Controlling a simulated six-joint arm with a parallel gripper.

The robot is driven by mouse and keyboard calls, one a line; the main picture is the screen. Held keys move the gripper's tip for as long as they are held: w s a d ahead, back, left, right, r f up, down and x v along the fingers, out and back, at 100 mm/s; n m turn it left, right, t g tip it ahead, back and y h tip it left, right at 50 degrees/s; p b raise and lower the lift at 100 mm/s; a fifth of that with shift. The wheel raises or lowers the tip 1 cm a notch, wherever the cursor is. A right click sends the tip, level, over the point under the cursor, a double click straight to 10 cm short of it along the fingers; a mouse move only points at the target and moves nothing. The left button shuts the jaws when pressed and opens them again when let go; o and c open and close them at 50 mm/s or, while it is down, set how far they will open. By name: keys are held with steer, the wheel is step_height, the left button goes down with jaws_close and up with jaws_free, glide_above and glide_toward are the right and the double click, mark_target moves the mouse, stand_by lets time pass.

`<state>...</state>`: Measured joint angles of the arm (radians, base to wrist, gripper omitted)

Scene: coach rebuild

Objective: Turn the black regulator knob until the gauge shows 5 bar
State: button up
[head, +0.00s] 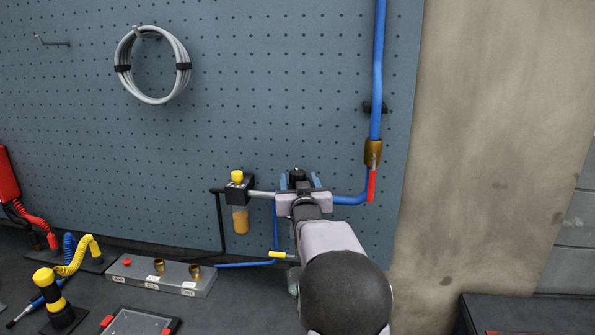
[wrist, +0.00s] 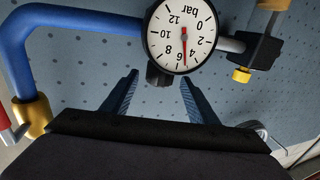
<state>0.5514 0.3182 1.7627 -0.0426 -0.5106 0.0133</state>
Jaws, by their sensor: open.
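The black regulator knob (wrist: 158,75) shows just below the round white gauge (wrist: 181,33) in the wrist view, where the picture is upside down. The gauge's red needle points between 4 and 6, at about 5 bar. My gripper (wrist: 160,79) is open, with one blue finger on either side of the knob. A gap shows between each finger and the knob in this view. In the head view my gripper (head: 298,181) is at the regulator on the pegboard, and my wrist and arm hide most of the regulator and the gauge face.
Left of my gripper is a filter unit (head: 238,188) with a yellow top and amber bowl. To the right, a blue pipe (head: 378,70) meets a brass valve with a red lever (head: 371,185). A grey manifold box (head: 160,277) and cables lie on the bench at lower left.

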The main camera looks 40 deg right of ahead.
mark_target(298, 178)
steer(key=shift+p+x, duration=1)
steer(key=shift+x, duration=1)
steer(key=c, duration=1)
